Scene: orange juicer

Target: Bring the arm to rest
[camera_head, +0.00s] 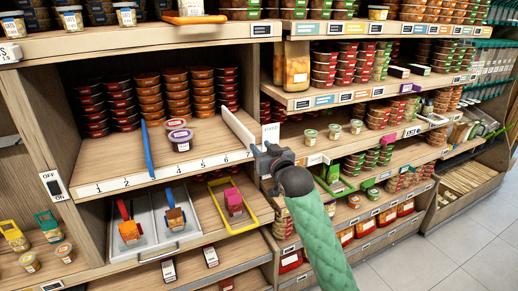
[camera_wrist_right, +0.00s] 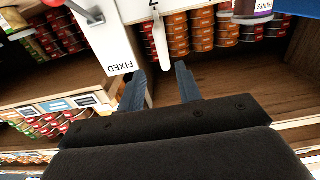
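My right arm (camera_head: 320,240), in a green sleeve, reaches up from the bottom of the head view. Its dark right gripper (camera_head: 263,158) is at the right end of the numbered shelf strip (camera_head: 165,172). In the right wrist view the two fingers of the right gripper (camera_wrist_right: 158,78) stand apart, with nothing seen clamped between them. A narrow white piece (camera_wrist_right: 160,42) hangs just beyond the gap between the fingertips. The left finger is close to a white panel marked FIXED (camera_wrist_right: 112,45); I cannot tell whether they touch. My left gripper is not in view.
A white divider (camera_head: 238,128) and a blue divider (camera_head: 148,150) stand on the numbered shelf. A yellow-framed tray (camera_head: 240,228) is below. The grey floor (camera_head: 470,245) at right is clear.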

